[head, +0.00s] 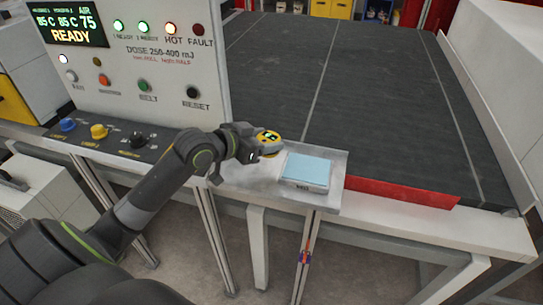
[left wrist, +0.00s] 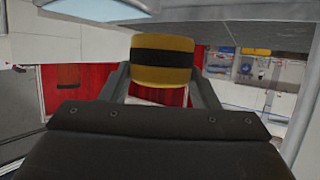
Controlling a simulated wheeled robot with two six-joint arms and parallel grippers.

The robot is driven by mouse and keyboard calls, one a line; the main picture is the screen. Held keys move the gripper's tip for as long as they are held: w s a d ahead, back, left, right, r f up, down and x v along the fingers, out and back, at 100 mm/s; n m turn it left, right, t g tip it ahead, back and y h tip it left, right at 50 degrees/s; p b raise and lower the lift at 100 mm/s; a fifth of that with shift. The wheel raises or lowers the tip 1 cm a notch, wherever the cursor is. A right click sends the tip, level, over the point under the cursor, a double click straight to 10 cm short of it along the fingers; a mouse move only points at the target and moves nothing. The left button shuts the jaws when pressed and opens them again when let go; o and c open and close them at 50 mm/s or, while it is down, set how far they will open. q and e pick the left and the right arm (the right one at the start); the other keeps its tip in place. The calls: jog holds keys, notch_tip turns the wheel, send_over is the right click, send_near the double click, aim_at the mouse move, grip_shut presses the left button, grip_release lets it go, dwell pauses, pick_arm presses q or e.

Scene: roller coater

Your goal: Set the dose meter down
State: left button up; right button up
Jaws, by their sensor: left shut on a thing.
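The dose meter is a round yellow puck (head: 269,141) with a dark band around its side and a small dark display on its face. My left gripper (head: 258,147) is shut on it, above the left part of a small metal shelf (head: 238,176). In the left wrist view the dose meter (left wrist: 161,62) sits between the two fingers (left wrist: 161,84). I cannot tell whether it touches the shelf. My right gripper is not in view.
A light blue pad (head: 306,170) on a white block lies on the shelf, right of the gripper. A control panel (head: 130,70) with lamps and knobs stands at the left. A wide dark conveyor belt (head: 370,100) lies behind, with a red strip (head: 400,192) at its front edge.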

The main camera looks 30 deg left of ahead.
pick_arm(q)
jog(key=shift+f, duration=2.85)
jog(key=shift+f, duration=0.2)
jog(key=o, duration=0.8)
